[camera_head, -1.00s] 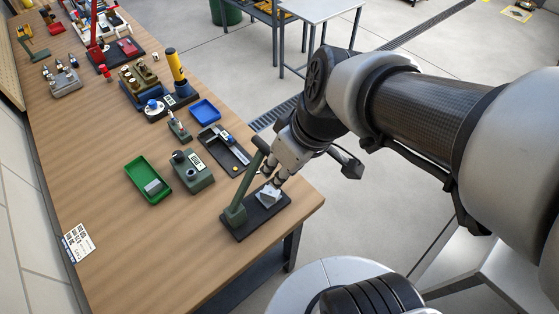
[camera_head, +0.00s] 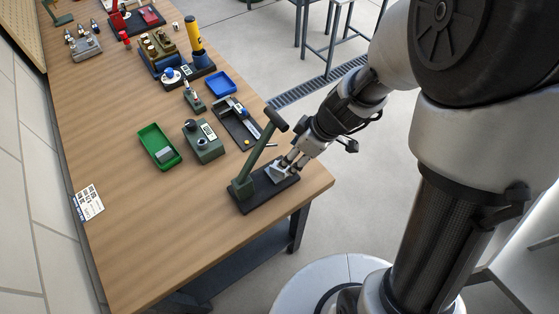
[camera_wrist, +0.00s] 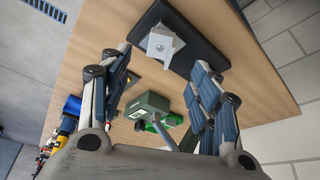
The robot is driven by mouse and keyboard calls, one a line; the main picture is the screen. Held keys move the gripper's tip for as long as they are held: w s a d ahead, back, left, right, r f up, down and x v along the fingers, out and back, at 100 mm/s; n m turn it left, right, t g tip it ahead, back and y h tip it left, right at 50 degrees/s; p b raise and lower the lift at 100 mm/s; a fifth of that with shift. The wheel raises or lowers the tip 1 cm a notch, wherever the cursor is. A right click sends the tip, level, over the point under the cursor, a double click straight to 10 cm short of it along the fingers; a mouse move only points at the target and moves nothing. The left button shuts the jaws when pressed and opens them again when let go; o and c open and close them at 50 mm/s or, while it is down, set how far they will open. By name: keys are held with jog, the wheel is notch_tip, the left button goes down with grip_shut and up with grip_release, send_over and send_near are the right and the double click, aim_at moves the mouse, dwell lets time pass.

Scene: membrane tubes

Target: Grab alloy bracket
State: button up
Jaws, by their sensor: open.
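The alloy bracket, a small silver angular piece (camera_head: 277,172), sits on the black base plate (camera_head: 257,194) near the right edge of the wooden bench. In the wrist view the bracket (camera_wrist: 160,47) shows on the black plate (camera_wrist: 200,38), just beyond the fingertips. My gripper (camera_head: 288,163) is close to the bracket, above and beside it. In the wrist view its two fingers (camera_wrist: 160,75) are spread wide with nothing between them. Contact with the bracket cannot be told.
A green lever post (camera_head: 258,155) rises from the same plate, close to my gripper. A green-grey box (camera_head: 203,141), a green tray (camera_head: 160,148), a blue tray (camera_head: 221,83) and a black tray (camera_head: 238,124) lie behind. The bench's front left is mostly clear.

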aim_at(284, 170)
jog(key=b+x, duration=0.2)
jog(key=x, duration=0.6)
jog(key=shift+a+f+b, duration=0.1)
jog(key=shift+f+b, duration=0.2)
jog(key=shift+c, duration=0.3)
jog(key=c, duration=1.2)
